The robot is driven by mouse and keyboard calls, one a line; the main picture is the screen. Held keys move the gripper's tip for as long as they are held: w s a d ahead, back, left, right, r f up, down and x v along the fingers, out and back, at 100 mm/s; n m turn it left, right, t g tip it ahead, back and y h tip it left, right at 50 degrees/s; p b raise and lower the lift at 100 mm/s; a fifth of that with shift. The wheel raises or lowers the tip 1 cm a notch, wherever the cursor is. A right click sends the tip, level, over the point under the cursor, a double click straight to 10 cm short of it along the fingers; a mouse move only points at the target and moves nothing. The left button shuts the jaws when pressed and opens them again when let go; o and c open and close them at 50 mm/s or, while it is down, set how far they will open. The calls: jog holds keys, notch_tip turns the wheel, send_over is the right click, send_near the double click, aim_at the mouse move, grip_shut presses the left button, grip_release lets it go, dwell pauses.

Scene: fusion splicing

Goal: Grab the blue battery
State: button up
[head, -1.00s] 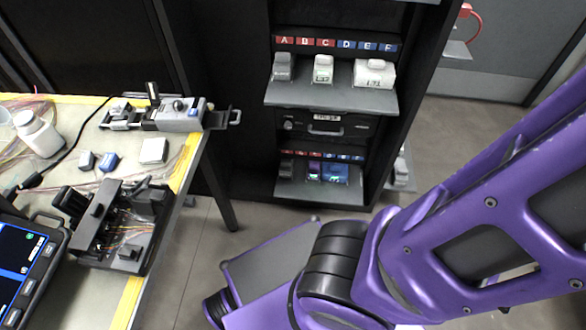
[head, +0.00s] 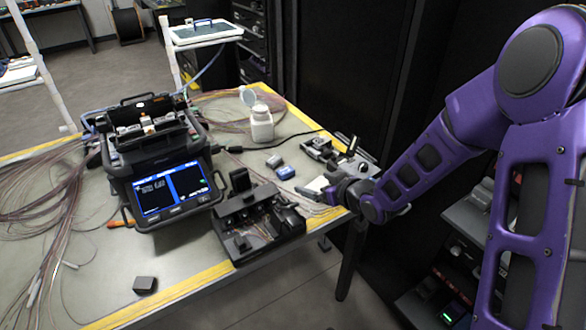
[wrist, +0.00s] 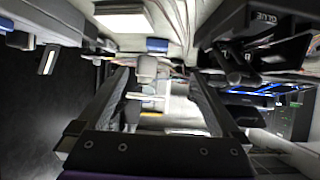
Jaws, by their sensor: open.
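The blue battery (head: 286,173) lies on the table in the head view, beside a similar grey block (head: 273,161). My gripper (head: 328,194) is over the table's right side, to the right of the blue battery and apart from it. In the wrist view my gripper (wrist: 160,82) has its two fingers spread with nothing held between them. A small blue patch (wrist: 157,45) shows beyond the fingertips in the wrist view. It may be the blue battery, but I cannot tell surely.
A black open device (head: 258,218) stands in front of the battery. The splicer with its lit screen (head: 168,190) is to the left. A white bottle (head: 262,124) stands behind. A grey-and-black tool (head: 352,160) is at the table's right edge, near my arm.

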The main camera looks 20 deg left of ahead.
jog(key=b, duration=0.1)
send_near(286, 170)
jog(key=shift+w+a+f, duration=0.25)
jog(key=shift+a+f, duration=0.3)
jog(key=shift+w+a+f, duration=0.2)
jog(key=shift+a+f, duration=0.35)
jog(key=shift+f, duration=0.05)
jog(key=shift+w+r+x, duration=0.15)
jog(key=shift+x, duration=0.85)
jog(key=shift+w+r+x, duration=0.1)
jog(key=shift+x, duration=0.9)
jog(key=shift+w+r+x, duration=0.15)
jog(key=shift+x, duration=0.85)
jog(key=c, duration=1.5)
